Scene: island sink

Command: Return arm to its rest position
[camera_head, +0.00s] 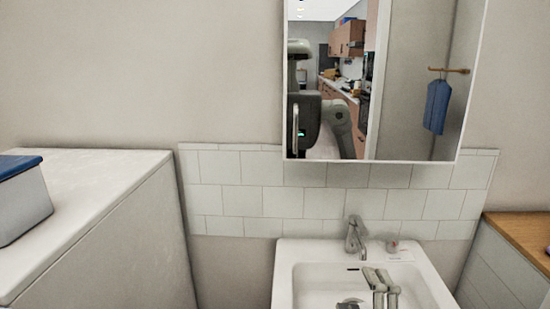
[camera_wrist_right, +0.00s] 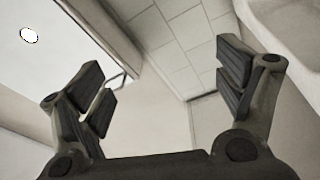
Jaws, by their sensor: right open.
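My right gripper (camera_head: 380,283) shows at the bottom of the head view, in front of the white sink (camera_head: 283,280). In the right wrist view, the two dark fingers of this gripper (camera_wrist_right: 165,88) stand wide apart with nothing between them. Tiles and wall show beyond the gap. My left gripper is not in view.
A chrome faucet (camera_head: 354,236) stands at the sink's back. A mirror cabinet (camera_head: 400,90) with a thin handle (camera_head: 295,130) hangs above. A white unit (camera_head: 100,225) at left carries a blue-lidded box (camera_head: 22,200). A wood-topped cabinet (camera_head: 520,240) stands at right.

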